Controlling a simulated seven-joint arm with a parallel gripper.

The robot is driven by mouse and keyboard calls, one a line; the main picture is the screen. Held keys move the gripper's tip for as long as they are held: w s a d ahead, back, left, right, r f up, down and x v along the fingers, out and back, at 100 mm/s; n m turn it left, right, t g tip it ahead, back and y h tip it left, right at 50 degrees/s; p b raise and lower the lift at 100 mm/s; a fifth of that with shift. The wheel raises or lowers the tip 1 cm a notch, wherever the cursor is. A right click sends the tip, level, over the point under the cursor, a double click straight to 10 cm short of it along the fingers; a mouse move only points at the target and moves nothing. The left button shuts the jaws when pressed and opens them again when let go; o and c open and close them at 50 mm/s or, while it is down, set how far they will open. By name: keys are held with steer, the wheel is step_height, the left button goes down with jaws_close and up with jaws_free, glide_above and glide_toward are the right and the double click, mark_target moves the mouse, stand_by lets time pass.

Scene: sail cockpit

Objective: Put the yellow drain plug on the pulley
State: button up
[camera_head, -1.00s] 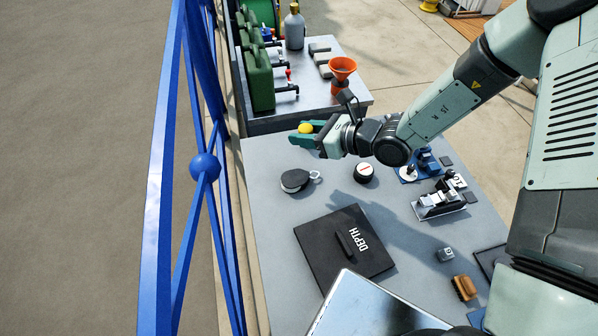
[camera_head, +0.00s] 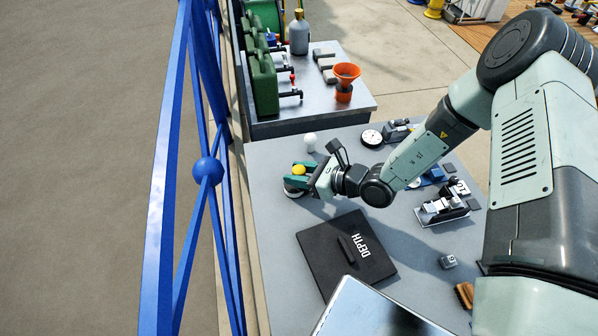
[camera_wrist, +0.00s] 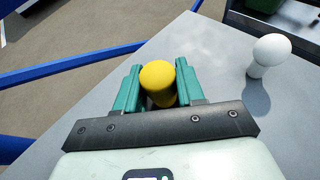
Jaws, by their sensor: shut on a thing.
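The yellow drain plug (camera_head: 299,169) is held between the green fingers of my gripper (camera_head: 298,177). In the wrist view the plug (camera_wrist: 158,75) shows as a rounded yellow knob between the two fingertips (camera_wrist: 158,88). The pulley (camera_head: 293,192), a dark and pale round thing, lies on the grey table near its left edge. In the head view my gripper overlaps it and covers most of it. I cannot tell how large the gap between plug and pulley is. The pulley cannot be made out in the wrist view.
A white bulb-shaped thing (camera_head: 310,141) stands behind my gripper and also shows in the wrist view (camera_wrist: 269,55). The black DEPTH board (camera_head: 320,262) lies in front. A round white-faced dial (camera_head: 371,137) is behind my arm. A blue railing (camera_head: 163,170) runs along the left.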

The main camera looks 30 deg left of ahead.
steer(key=shift+f, duration=0.15)
steer(key=o, duration=1)
steer(key=shift+o, duration=0.2)
steer(key=shift+w+d+r, duration=0.1)
steer(key=shift+d+r, duration=0.2)
steer(key=s+v, duration=0.1)
steer(key=v, duration=1)
steer(key=shift+w+d, duration=0.2)
steer(key=shift+w, duration=0.25)
